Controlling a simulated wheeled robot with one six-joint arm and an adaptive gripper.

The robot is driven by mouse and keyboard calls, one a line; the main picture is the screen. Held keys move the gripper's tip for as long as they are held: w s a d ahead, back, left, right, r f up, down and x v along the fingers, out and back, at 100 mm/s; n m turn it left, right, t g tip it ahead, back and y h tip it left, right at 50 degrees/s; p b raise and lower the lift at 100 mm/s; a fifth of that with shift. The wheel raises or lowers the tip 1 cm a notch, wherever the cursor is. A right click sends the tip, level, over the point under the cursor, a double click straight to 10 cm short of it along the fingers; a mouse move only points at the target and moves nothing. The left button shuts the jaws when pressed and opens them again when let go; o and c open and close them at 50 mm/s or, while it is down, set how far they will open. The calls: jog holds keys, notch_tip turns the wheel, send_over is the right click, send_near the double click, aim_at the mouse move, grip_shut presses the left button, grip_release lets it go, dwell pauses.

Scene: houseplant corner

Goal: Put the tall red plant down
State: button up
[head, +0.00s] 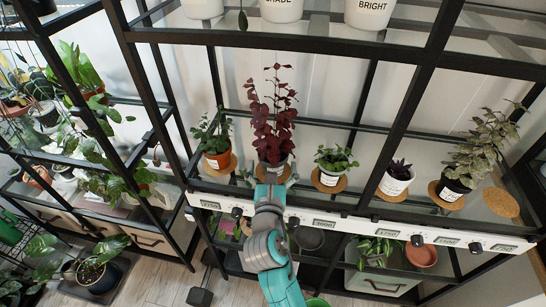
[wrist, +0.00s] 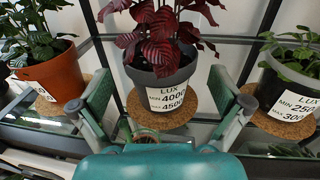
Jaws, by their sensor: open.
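The tall red plant (head: 272,112) stands upright in its pot, its dark red leaves reaching well above the neighbouring plants. In the wrist view its grey pot (wrist: 160,88) has a white "LUX MIN 4000" label. The pot appears to rest on a round cork mat (wrist: 136,112) on the glass shelf. My gripper (head: 274,180) is open at the front of the pot. In the wrist view its fingers (wrist: 160,95) are spread to the left and right of the pot, with visible gaps. My gripper and arm hide the pot's lower part in the head view.
An orange-potted plant (head: 217,159) stands close on the left, and a small green plant (head: 333,168) on the right, both on cork mats. An empty cork mat (head: 502,202) lies at the shelf's far right. Black posts (head: 400,105) and a white front rail (head: 370,228) frame the shelf.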

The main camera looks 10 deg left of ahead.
jog(key=s, duration=0.8)
jog(key=shift+d, duration=0.45)
jog(key=shift+s, duration=0.1)
jog(key=s+d+f+m+g+y, duration=0.1)
jog(key=s+d+f+m+g, duration=0.2)
jog(key=s+d+f+m, duration=1.3)
jog(key=s+d+r+m+h, duration=0.1)
jog(key=s+d+r+m, duration=0.1)
jog(key=s+m, duration=0.5)
jog(key=s+d+r+m+h, duration=0.1)
jog(key=s+d+r+m, duration=0.2)
jog(key=s+m, duration=0.4)
jog(key=s+d+r+m, duration=0.2)
jog(key=s+d+m, duration=0.2)
jog(key=s+m, duration=0.3)
jog(key=shift+s+d+r+h, duration=0.15)
jog(key=shift+s+r+h, duration=0.25)
jog(key=shift+s, duration=0.1)
